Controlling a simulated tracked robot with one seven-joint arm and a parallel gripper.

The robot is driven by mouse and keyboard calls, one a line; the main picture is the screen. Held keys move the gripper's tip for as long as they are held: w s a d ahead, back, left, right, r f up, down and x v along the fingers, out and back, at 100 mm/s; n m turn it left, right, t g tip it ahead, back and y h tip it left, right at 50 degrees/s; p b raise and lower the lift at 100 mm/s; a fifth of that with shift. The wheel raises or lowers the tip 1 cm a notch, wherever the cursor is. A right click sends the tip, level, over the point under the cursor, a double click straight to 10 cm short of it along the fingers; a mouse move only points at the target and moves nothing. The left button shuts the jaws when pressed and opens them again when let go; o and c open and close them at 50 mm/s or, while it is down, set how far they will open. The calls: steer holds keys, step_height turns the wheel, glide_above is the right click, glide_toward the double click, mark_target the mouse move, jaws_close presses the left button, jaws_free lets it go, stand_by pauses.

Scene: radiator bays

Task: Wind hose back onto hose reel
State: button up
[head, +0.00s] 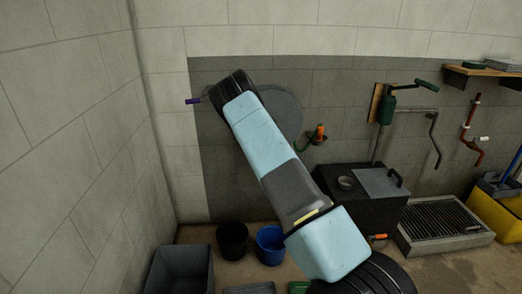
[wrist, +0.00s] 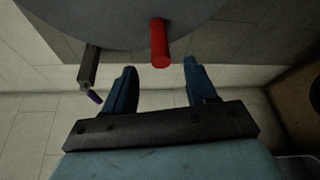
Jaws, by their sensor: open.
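The hose reel shows as a round grey disc (head: 285,108) on the dark wall panel, partly hidden behind my arm. The disc (wrist: 110,22) also fills the top of the wrist view. A red peg-like handle (wrist: 160,40) stands out from it. My gripper (wrist: 159,68) is open, one blue finger on each side of the peg's line; whether the fingers overlap the peg in depth I cannot tell. They do not touch it. In the head view my gripper is hidden behind my arm. A green hose (head: 304,146) with an orange end (head: 319,131) hangs right of the disc.
A purple-tipped bar (head: 193,101) juts out left of the reel; it also shows in the wrist view (wrist: 93,94). Black (head: 232,240) and blue (head: 270,245) buckets stand below, beside a grey bin (head: 180,270). A dark box (head: 345,205) and a floor grate (head: 443,225) stand right.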

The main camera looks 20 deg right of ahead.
steer(key=shift+v, duration=1.7)
